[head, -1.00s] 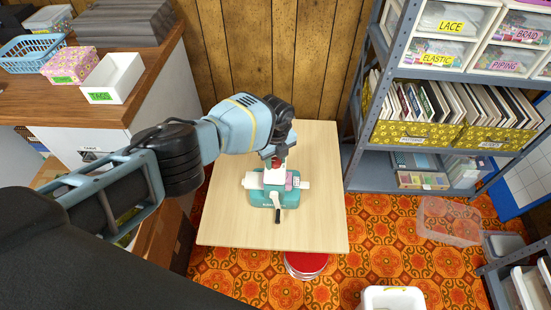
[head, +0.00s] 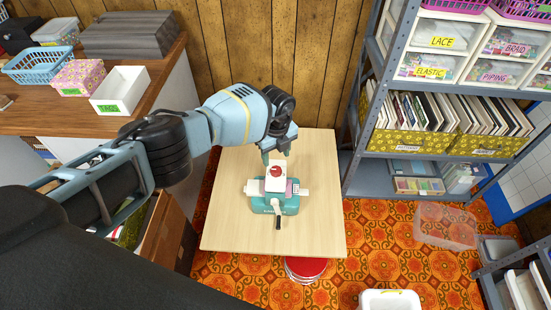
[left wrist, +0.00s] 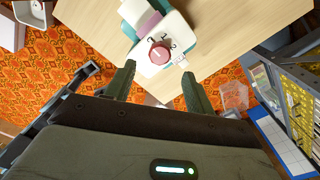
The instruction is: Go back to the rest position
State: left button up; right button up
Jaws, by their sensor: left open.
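My left gripper (head: 277,152) is in the head view, above the far side of a small teal and white machine with a red knob (head: 276,171). The machine stands on a pale wooden table (head: 230,225). In the left wrist view my left gripper (left wrist: 158,85) has its two fingers spread apart with nothing between them. The red knob (left wrist: 160,53) shows just beyond the fingertips there, clear of them. My right gripper does not show in either view.
A wooden counter (head: 60,105) with a blue basket (head: 40,64) and a white TAGS box (head: 120,90) is at left. A grey metal shelf (head: 360,110) is at right. A red stool (head: 306,269) sits by the table's front edge. A wood-panelled wall (head: 235,50) is behind.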

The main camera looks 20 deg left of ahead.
pick_arm(q)
jog(key=shift+r, duration=0.45)
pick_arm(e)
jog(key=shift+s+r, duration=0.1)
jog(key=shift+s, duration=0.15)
pick_arm(q)
jog(key=shift+f, duration=0.1)
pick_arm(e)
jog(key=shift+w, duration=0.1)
